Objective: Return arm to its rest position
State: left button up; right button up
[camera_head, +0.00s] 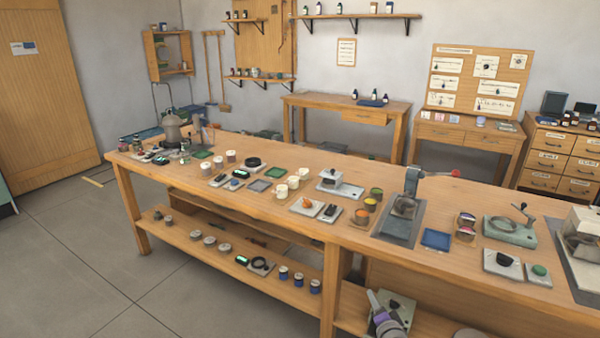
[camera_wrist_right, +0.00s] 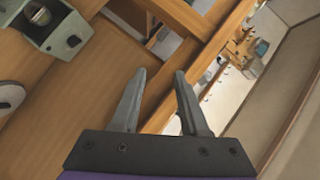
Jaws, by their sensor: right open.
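My right gripper (camera_head: 376,303) shows at the bottom of the head view, in front of the long wooden bench, beside its lower shelf. It has a purple body and grey fingers. In the right wrist view its two fingers (camera_wrist_right: 160,73) stand apart with nothing between them. My left gripper is not in view. A grey metal vessel (camera_head: 172,130), which looks like the distiller, stands at the far left end of the bench top.
The long bench (camera_head: 330,240) carries jars, trays and small devices. A pale green device (camera_head: 403,304) sits on the lower shelf close to my right gripper; it also shows in the wrist view (camera_wrist_right: 62,36). The floor (camera_head: 70,270) at the left is clear.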

jog(key=s+a+r+n+g+y+p, duration=0.1)
jog(key=s+a+r+n+g+p, duration=0.2)
jog(key=s+r, duration=0.5)
jog(key=s+a+r+n+g+y+p, duration=0.1)
jog(key=s+a+r+n+p, duration=0.3)
jog(key=s+r, duration=0.45)
pick_arm(q)
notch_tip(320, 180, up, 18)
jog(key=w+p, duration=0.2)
jog(key=p, duration=0.5)
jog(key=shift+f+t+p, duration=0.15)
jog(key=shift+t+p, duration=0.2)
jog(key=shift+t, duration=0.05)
pick_arm(e)
jog(key=s+d+r+n+g+h, duration=0.1)
jog(key=s+n+g, duration=0.1)
jog(key=s, duration=0.9)
jog(key=s+d+r+n+g+h, duration=0.1)
jog(key=s+d+r+n+g, duration=0.1)
jog(key=s, duration=0.8)
jog(key=shift+s+n+g+h, duration=0.3)
jog(key=shift+s+g, duration=0.1)
jog(key=shift+g, duration=0.2)
jog(key=shift+r, duration=0.1)
